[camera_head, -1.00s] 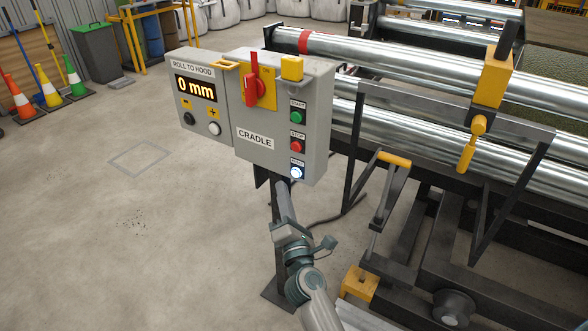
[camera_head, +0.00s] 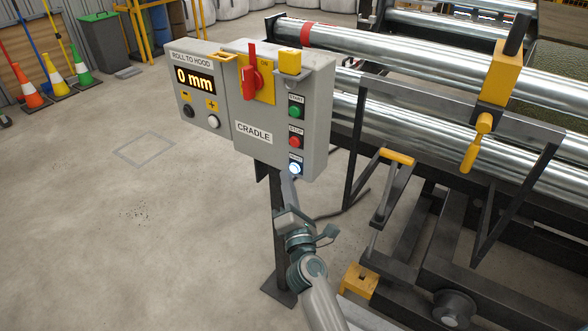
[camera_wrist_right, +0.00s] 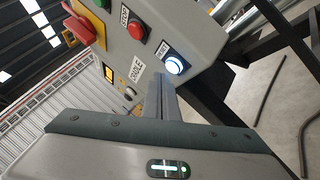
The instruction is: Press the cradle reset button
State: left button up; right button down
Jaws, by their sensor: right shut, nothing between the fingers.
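The cradle control box (camera_head: 254,151) is grey, labelled CRADLE, and stands on a dark post. Its reset button (camera_head: 295,169) is the lowest of the column on the right and glows white-blue. In the wrist view the reset button (camera_wrist_right: 174,66) is lit and unobstructed, with its label beside it. My right gripper (camera_head: 288,180) is shut and empty, just below the reset button. In the wrist view its fingers (camera_wrist_right: 161,83) point up at the box face, slightly left of and below the button; I cannot tell whether they touch the box. My left gripper is not in view.
A green start button (camera_head: 295,112) and a red stop button (camera_head: 295,142) sit above reset. A red rotary switch (camera_head: 251,78) is on the same box. The display box (camera_head: 195,87) reads 0 mm.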

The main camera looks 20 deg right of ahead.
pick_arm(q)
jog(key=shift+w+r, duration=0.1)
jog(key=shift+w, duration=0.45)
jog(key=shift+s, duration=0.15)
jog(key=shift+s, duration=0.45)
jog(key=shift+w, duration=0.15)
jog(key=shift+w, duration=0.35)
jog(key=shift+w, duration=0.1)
pick_arm(e)
jog(key=shift+d, duration=0.1)
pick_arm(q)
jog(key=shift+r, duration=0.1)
pick_arm(e)
jog(key=shift+w+d, duration=0.25)
